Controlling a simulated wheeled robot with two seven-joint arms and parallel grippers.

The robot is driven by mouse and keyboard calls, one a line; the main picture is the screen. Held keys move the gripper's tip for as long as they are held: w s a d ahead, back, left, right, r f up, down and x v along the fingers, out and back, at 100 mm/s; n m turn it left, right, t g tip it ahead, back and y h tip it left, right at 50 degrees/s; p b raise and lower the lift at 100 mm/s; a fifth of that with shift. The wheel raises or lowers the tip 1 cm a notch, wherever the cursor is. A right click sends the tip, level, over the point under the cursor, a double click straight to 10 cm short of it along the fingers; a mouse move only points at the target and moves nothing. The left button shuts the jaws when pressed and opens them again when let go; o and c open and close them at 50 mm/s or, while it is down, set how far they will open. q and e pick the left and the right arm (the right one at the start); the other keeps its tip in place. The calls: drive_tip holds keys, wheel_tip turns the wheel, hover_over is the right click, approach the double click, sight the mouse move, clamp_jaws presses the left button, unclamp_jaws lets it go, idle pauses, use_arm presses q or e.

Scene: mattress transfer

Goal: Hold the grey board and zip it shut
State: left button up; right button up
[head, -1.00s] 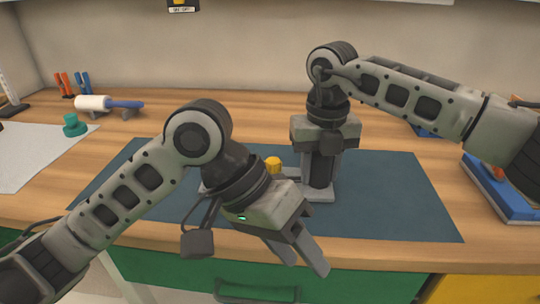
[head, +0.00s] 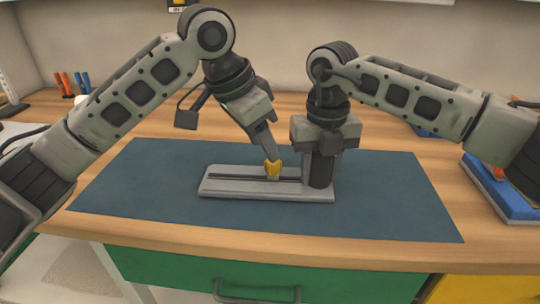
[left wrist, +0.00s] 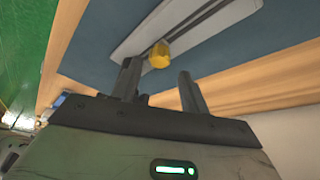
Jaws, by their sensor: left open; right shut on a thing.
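The grey board (head: 228,188) lies flat on the blue mat, with a dark slot along its length. A yellow pull (head: 273,170) stands on the slot, right of the board's middle. My left gripper (head: 271,154) is open and tilted down just above the yellow pull. In the left wrist view the pull (left wrist: 158,54) shows just past the two open fingertips, in line with the gap between them. My right gripper (head: 321,180) points straight down and is shut at the board's right end.
The blue mat (head: 130,190) is clear around the board. A blue tray (head: 500,195) stands at the right edge of the wooden table. Several red and blue tools (head: 72,82) stand at the back left. A green drawer (head: 200,272) is below the front edge.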

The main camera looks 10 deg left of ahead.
use_arm(q)
drive_tip(key=shift+x, duration=2.25)
use_arm(e)
drive_tip(key=shift+r, duration=0.1)
use_arm(q)
drive_tip(key=shift+c, duration=0.4)
clamp_jaws()
drive_tip(key=a, duration=1.1)
drive_tip(key=shift+s+a, duration=0.2)
drive_tip(key=shift+a, duration=0.05)
drive_tip(key=shift+o, duration=0.4)
unclamp_jaws()
drive_tip(key=shift+r, duration=0.1)
drive_tip(key=v, duration=1.2)
